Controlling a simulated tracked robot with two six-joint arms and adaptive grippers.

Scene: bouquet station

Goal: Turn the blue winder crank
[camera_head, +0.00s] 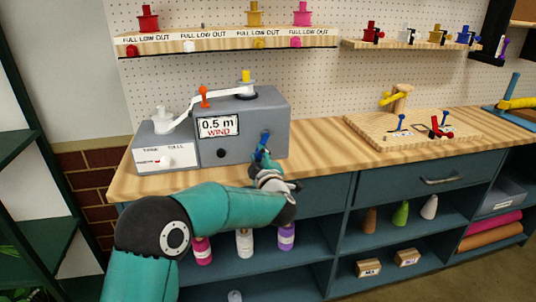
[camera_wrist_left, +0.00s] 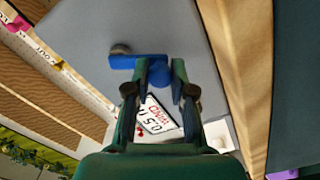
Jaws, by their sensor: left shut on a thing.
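The blue winder crank (camera_head: 265,141) sticks out from the front of the grey winder box (camera_head: 270,112), near its right end. My left gripper (camera_head: 264,160) reaches up to it from below and is shut on it. In the left wrist view, the blue crank arm (camera_wrist_left: 130,62) runs left from between the fingertips (camera_wrist_left: 160,72) to a dark round hub. A label reading "0.5 m WIND" (camera_head: 218,127) is on the box front. My right gripper is not in view.
A wooden board (camera_head: 365,132) with small tools lies to the right. Spool shelves (camera_head: 225,42) hang above. The counter's front edge (camera_head: 320,172) is close under the gripper.

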